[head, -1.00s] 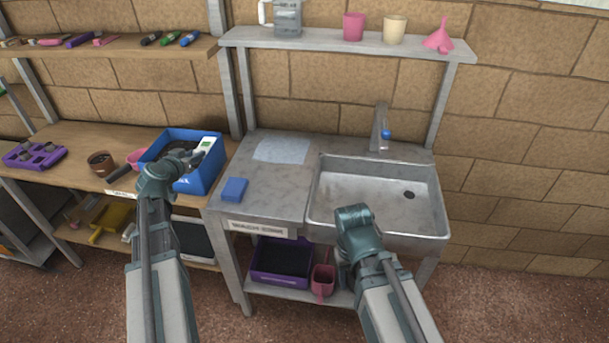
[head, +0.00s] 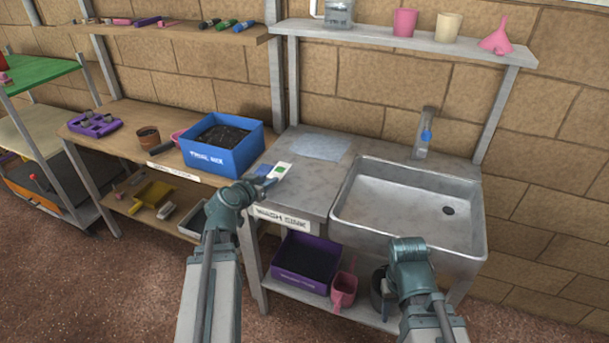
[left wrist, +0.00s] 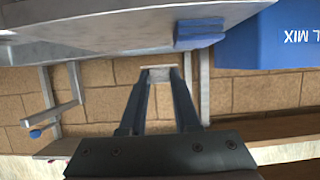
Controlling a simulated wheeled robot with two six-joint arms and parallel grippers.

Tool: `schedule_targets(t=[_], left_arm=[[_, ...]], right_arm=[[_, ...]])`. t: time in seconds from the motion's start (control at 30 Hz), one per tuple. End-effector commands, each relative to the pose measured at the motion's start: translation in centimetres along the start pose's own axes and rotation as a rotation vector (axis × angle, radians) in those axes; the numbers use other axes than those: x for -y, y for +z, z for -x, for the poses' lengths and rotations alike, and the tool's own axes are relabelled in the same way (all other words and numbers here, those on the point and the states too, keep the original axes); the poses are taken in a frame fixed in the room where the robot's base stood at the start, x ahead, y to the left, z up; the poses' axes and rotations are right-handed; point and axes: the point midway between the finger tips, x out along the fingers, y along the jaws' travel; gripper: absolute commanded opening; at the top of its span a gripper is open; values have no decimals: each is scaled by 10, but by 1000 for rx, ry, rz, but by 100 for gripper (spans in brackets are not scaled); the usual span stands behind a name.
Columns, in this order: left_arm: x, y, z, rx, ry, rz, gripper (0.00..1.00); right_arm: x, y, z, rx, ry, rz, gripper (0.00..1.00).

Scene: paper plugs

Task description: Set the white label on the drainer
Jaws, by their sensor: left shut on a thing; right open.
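The white label (head: 284,168), with a green patch, is between the fingertips of my left gripper (head: 266,181), which is shut on it. In the head view it appears over the left front part of the metal drainer (head: 314,175), left of the sink; its height above the surface is hard to tell. In the left wrist view the pale label (left wrist: 159,73) shows at the fingertips. My right gripper (head: 408,248) is in front of the sink, open; its fingers are hidden behind the wrist.
A blue sponge (head: 262,169) lies on the drainer beside the label, partly hidden. A pale sheet (head: 320,146) lies flat towards the back. The sink basin (head: 405,205) is right. A blue crate of dark soil (head: 238,159) stands left on the wooden bench. The drainer's middle is clear.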

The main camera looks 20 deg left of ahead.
Motion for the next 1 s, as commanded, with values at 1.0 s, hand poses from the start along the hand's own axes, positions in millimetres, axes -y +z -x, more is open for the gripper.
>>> schedule_targets(t=[1.0], left_arm=[[-79,-27,-121,0,2,-1,0]], right_arm=[[2,-1,-21,0,0,0,50]])
